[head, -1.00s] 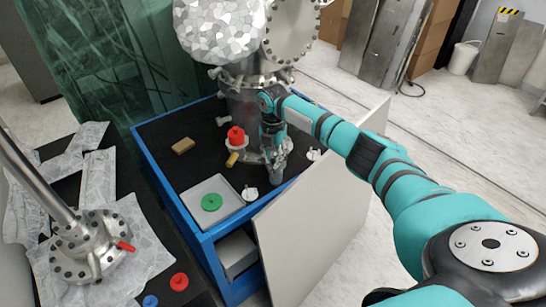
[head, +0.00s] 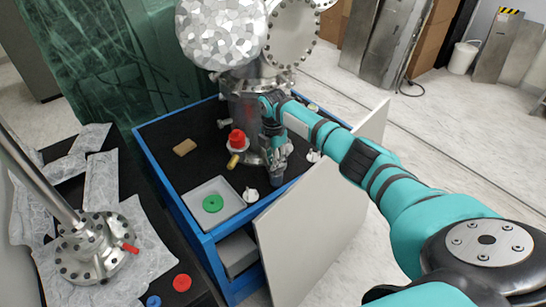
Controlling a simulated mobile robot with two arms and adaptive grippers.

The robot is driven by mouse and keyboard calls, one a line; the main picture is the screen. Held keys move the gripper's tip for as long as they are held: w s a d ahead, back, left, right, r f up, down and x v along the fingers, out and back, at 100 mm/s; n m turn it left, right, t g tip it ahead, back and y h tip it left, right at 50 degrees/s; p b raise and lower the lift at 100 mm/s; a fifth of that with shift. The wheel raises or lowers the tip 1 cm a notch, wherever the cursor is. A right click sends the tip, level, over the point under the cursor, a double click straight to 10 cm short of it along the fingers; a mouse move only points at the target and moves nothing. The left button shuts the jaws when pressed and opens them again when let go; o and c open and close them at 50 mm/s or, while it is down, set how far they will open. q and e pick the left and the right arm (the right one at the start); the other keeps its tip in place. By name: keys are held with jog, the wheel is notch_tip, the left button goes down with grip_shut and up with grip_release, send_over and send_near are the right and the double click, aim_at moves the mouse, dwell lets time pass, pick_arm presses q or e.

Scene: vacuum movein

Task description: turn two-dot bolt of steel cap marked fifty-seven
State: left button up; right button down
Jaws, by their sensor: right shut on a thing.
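My right gripper (head: 274,156) reaches down beside the base of the upright steel vessel (head: 244,102). It is shut on a grey cylindrical piece (head: 276,175), which stands below it near the right edge of the black table top. The bolted flange at the vessel's base is partly hidden behind my gripper and arm. No number or dot mark is readable, so I cannot tell which part is the cap marked fifty-seven or which bolt has two dots. My left gripper is not in view.
The blue-framed bench (head: 203,241) carries a red cap (head: 237,138), a tan block (head: 184,147), white knobs (head: 250,195) and a grey plate (head: 191,211) with a green disc (head: 213,203). A pale panel (head: 310,235) leans at its right. A bolted steel flange (head: 75,262) stands lower left.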

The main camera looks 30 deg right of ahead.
jog(key=shift+m+p, duration=0.65)
jog(key=shift+m, duration=1.05)
jog(key=c, duration=1.3)
grip_release()
jog(key=shift+d, duration=0.1)
jog(key=shift+s, duration=0.1)
jog(key=shift+r, duration=4)
